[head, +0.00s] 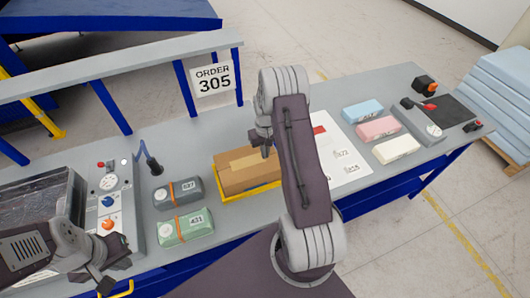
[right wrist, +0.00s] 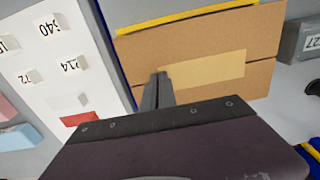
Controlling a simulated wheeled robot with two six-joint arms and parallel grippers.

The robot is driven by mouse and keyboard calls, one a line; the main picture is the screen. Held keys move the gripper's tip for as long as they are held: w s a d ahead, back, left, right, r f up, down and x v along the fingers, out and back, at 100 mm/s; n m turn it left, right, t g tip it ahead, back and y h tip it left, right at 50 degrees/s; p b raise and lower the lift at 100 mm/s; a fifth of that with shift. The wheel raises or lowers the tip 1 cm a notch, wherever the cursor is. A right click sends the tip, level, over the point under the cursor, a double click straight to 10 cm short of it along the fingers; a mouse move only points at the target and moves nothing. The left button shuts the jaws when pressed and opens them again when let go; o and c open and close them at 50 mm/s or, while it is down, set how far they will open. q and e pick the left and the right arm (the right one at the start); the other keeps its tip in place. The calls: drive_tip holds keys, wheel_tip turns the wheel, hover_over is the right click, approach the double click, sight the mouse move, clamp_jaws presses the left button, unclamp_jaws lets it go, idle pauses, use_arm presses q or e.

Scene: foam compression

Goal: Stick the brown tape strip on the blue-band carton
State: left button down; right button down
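A brown carton (head: 235,180) sits in a yellow-edged holder (head: 252,194) mid-table, partly hidden by my right arm. It fills the upper part of the right wrist view (right wrist: 220,30), where a dark blue edge (right wrist: 119,62) runs along its left side. A lighter tan tape strip (right wrist: 210,72) lies along the seam on its top. My right gripper (right wrist: 161,76) has its fingers together at the strip's left end; whether they touch or pinch it I cannot tell. My left gripper (head: 104,286) is low at the left, its fingers unclear.
Grey (head: 180,193) and green (head: 186,226) numbered packs stand left of the carton. A control panel (head: 108,205) and a dark tray (head: 40,200) lie further left. A white board (head: 345,170) and blue, pink and cream blocks (head: 377,129) lie right. An order 305 sign (head: 212,80) stands behind.

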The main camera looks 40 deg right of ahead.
drive_tip(key=c, duration=2.1)
unclamp_jaws()
drive_tip(key=shift+s+f, duration=0.1)
drive_tip(key=shift+s, duration=0.05)
drive_tip(key=o, duration=0.5)
drive_tip(key=shift+r+p, duration=2.65)
drive_tip(key=shift+r, duration=0.95)
drive_tip(key=shift+f, duration=0.1)
